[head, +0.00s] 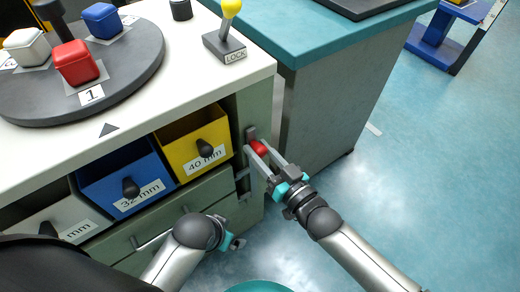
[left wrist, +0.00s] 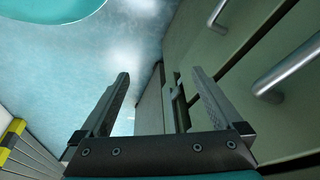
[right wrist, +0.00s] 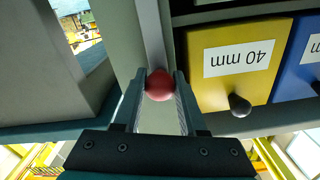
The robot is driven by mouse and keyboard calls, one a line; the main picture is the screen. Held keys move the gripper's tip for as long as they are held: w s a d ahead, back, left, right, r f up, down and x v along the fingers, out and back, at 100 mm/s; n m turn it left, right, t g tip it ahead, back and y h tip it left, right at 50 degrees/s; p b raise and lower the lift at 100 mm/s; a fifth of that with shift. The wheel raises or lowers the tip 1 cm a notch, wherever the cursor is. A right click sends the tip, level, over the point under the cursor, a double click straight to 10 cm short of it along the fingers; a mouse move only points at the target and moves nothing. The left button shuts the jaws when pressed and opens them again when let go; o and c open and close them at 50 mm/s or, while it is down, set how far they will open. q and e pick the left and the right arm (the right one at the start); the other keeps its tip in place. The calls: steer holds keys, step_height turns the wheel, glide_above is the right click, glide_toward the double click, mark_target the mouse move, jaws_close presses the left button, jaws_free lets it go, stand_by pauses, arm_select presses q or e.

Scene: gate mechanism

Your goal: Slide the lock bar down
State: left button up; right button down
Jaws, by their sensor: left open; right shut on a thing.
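The lock bar (head: 250,132) is a grey upright strip on the right end of the cabinet front, beside the yellow drawer. Its red round knob (head: 258,149) is between the fingers of my right gripper (head: 257,152). In the right wrist view the knob (right wrist: 159,85) sits between both fingertips, with the grey bar (right wrist: 152,35) running away behind it. My right gripper is shut on the knob. My left gripper (left wrist: 160,75) is open and empty, low in front of the cabinet; in the head view its arm partly hides it.
The cabinet has a yellow 40 mm drawer (head: 193,142), a blue 32 mm drawer (head: 125,180) and green drawers with bar handles below. A yellow-knobbed LOCK lever (head: 226,35) and a round turntable (head: 75,80) stand on top. A teal-topped counter (head: 330,45) stands close right. Open floor lies right.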

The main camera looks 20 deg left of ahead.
stand_by(0.4)
steer(key=shift+f, duration=0.15)
arm_select(q)
step_height(320, 180, up, 6)
steer(key=t+b, duration=0.1)
steer(key=b, duration=0.2)
steer(key=shift+w+r, duration=0.25)
steer(key=shift+w, duration=0.1)
arm_select(e)
steer(key=shift+f, duration=1.9)
steer(key=c, duration=0.7)
jaws_free()
steer(key=shift+f, duration=0.1)
steer(key=shift+o, duration=1.2)
steer(key=shift+d+r, duration=0.1)
steer(key=shift+r, duration=0.1)
